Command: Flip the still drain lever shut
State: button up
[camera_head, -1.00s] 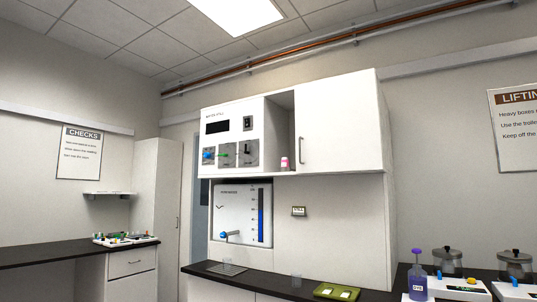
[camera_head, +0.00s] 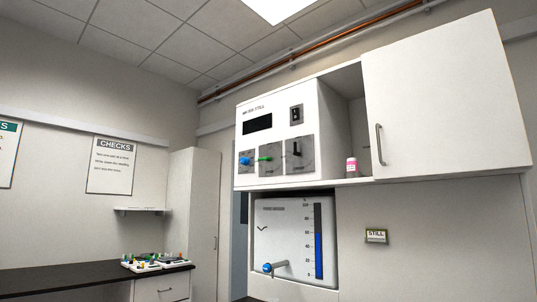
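The still's white control box (camera_head: 273,172) hangs on the wall, with a dark display, a black switch and grey plates. One plate bears a blue lever (camera_head: 245,161), another a green lever (camera_head: 264,159), a third a black lever (camera_head: 297,149). Below is the still's tank panel (camera_head: 280,235) with a blue level gauge (camera_head: 319,250). A tap with a blue knob (camera_head: 268,267) sticks out at its lower left. I cannot tell which lever is the drain or read the small labels. My gripper is not in view.
An open cubby right of the controls holds a pink-labelled bottle (camera_head: 352,167). A dark counter (camera_head: 65,278) with a tray of small parts (camera_head: 155,262) is at left.

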aim_at(295, 153)
jog(key=u, duration=0.4)
jog(key=i, duration=1.75)
jog(key=z, duration=0.15)
